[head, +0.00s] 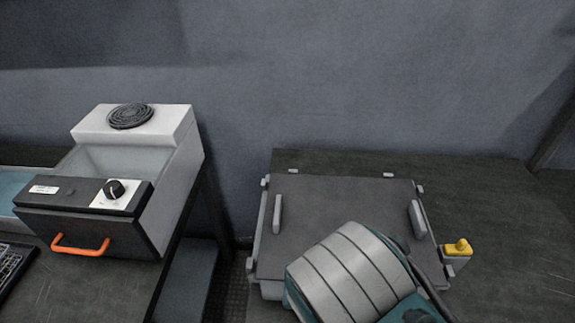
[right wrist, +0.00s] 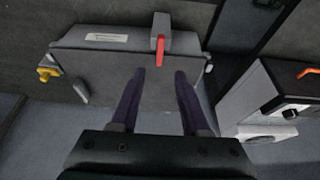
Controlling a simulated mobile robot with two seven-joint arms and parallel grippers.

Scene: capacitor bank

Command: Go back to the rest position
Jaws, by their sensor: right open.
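My right gripper (right wrist: 160,76) is open and empty in the right wrist view, with its two dark fingers apart over a closed grey case (right wrist: 110,62). A grey block with a red lever (right wrist: 160,50) is on the case's edge beyond the fingertips. In the head view, a silver and teal part of my arm covers the front right of the case (head: 340,205), and the gripper's fingers are hidden. My left gripper is not in view.
A white unit (head: 185,160) with a dark front, a black knob (head: 113,188) and an orange handle (head: 80,246) stands left. A yellow button (head: 461,245) sits on a small box right of the case. The dark tabletop (head: 500,200) on the right is clear.

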